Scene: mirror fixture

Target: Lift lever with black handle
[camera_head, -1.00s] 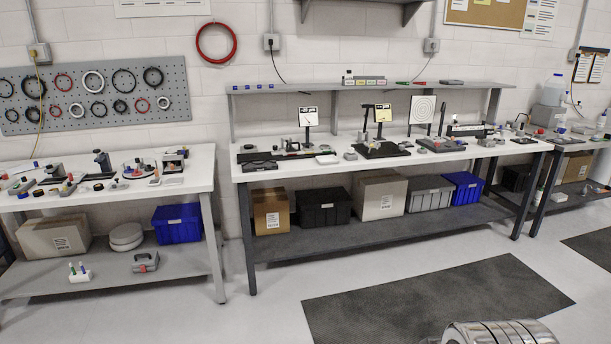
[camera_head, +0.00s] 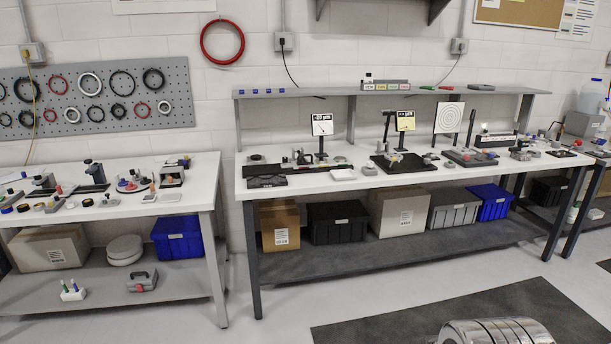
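On the middle workbench (camera_head: 330,195), a black upright piece with a crossbar-like top (camera_head: 388,124) stands by a yellow card on a stand (camera_head: 405,121), above a black base plate (camera_head: 403,169). It may be the lever with the black handle, but it is too small to be sure. Other small fixtures lie along the same bench top. My gripper is not in view. A ribbed metal part, likely mine, shows at the bottom edge.
A left workbench (camera_head: 120,210) holds several small parts, with a gap between the benches. A shelf (camera_head: 290,92) runs above the middle bench. Boxes and bins sit on the lower shelves. The floor with a dark mat (camera_head: 400,326) is clear in front.

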